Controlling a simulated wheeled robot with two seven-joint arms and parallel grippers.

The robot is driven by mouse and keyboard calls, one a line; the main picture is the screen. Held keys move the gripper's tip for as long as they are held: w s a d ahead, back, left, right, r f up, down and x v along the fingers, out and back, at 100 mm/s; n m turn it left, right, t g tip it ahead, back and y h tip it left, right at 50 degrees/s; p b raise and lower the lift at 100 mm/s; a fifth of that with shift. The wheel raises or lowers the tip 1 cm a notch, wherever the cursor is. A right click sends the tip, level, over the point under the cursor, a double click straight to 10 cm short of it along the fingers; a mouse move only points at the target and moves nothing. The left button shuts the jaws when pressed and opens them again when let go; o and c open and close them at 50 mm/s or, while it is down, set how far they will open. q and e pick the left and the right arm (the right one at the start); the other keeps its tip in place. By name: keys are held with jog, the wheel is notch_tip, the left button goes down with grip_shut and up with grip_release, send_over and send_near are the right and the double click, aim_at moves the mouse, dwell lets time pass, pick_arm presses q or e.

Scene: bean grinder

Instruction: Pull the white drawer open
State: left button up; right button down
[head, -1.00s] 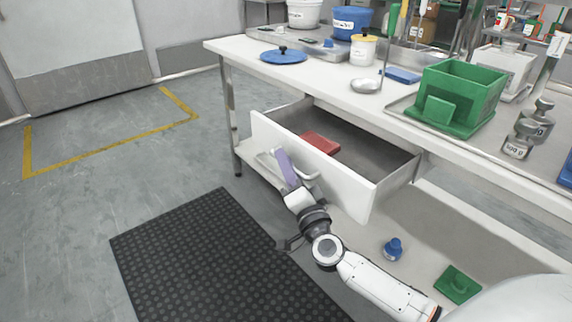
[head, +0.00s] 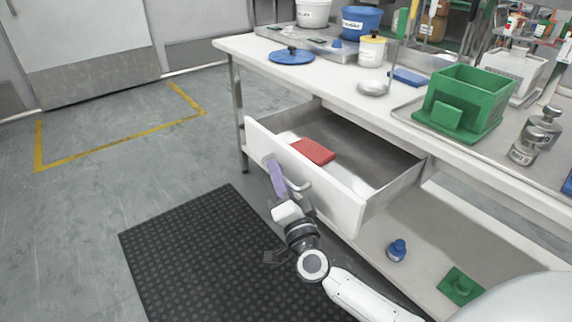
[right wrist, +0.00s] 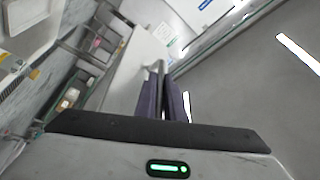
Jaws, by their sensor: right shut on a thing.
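The white drawer (head: 327,190) under the table is open, with its grey inside in view. A red block-like thing (head: 313,151) lies in it near the front panel. In the right wrist view the two fingers (right wrist: 163,98) are close together around the handle (right wrist: 160,68). The fingers hide part of the handle. My left gripper is not in view.
A blue weight-like thing (head: 397,250) and a green thing (head: 460,287) lie on the lower shelf. A black mat (head: 195,250) covers floor in front.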

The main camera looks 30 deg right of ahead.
jog(key=c, duration=2.1)
grip_release()
jog(key=shift+s, duration=0.1)
jog(key=shift+s+a+f, duration=0.1)
jog(key=shift+s+f, duration=0.05)
jog(key=shift+s, duration=0.2)
jog(key=p+v, duration=0.1)
jog(key=v, duration=0.8)
jog(key=shift+s, duration=0.25)
